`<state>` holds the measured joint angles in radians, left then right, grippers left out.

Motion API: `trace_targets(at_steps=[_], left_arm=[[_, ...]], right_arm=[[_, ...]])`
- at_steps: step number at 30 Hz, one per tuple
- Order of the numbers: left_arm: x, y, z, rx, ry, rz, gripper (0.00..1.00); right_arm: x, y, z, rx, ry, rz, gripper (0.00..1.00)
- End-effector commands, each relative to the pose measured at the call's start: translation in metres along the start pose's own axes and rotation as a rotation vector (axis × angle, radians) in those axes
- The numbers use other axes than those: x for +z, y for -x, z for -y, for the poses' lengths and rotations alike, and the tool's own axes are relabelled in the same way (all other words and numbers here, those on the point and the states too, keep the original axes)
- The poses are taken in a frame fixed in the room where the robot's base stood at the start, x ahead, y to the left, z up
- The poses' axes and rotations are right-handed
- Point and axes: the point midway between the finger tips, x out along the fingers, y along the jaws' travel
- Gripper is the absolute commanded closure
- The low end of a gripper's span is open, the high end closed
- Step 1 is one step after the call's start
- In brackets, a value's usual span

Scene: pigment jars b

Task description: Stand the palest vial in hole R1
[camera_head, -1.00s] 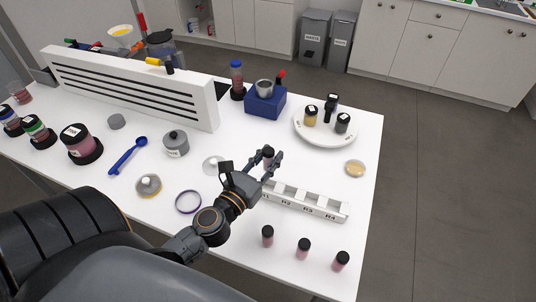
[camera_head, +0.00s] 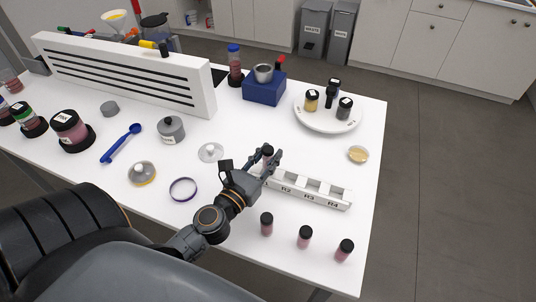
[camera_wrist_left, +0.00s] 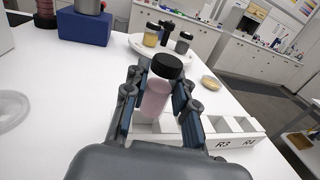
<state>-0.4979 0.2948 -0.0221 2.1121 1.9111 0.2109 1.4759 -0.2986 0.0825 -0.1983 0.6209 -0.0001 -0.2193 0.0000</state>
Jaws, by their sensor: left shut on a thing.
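My left gripper (camera_head: 271,162) is shut on a pale pink vial with a black cap, which shows clearly as the held vial (camera_wrist_left: 155,92) in the left wrist view. The vial is upright, tilted slightly in the wrist picture, over the left end of the white rack (camera_head: 325,199). The rack's labels R2, R3 and R4 show; its R1 end is hidden by my gripper. I cannot tell whether the vial's base is inside the hole. Three darker pink vials stand in front of the rack: left (camera_head: 266,224), middle (camera_head: 304,236) and right (camera_head: 344,250). My right gripper is not in view.
A round white tray (camera_head: 326,125) with small jars stands behind the rack, and a blue block (camera_head: 264,90) holds a metal cup. A yellow dish (camera_head: 358,155) lies near the right edge. A purple ring (camera_head: 183,190) and glass lid (camera_head: 211,153) lie left of my gripper.

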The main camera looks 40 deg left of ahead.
Motion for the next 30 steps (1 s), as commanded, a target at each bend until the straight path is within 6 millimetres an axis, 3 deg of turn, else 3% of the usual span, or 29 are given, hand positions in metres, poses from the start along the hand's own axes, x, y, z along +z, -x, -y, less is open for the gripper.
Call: trace_targets(at_steps=[30], left_arm=[[-0.0029,0.0001,-0.0002,0.0,0.0,0.001,1.0]], right_arm=[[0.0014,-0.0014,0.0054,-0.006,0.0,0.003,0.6]])
